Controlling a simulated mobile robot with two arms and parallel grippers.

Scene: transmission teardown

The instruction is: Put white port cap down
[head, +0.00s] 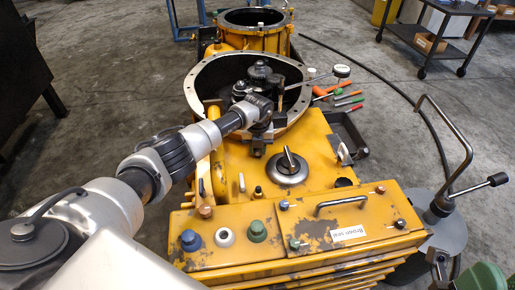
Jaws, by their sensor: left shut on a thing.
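My left gripper (260,132) reaches in from the left and hangs over the near edge of the open housing, above the yellow casing. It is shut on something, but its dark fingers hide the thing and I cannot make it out. A white round port cap (225,237) with a greyish middle shows on the front yellow box. It stands between a blue cap (191,240) and a green cap (257,231), well below the gripper in the picture. I do not see my right gripper.
The open round housing (203,83) holds dark gear parts. A silver knob (288,168) and a dark tray (346,134) lie right of the gripper. Orange- and green-handled tools (343,95) lie beside the housing. A tall bent lever (460,150) rises at the right.

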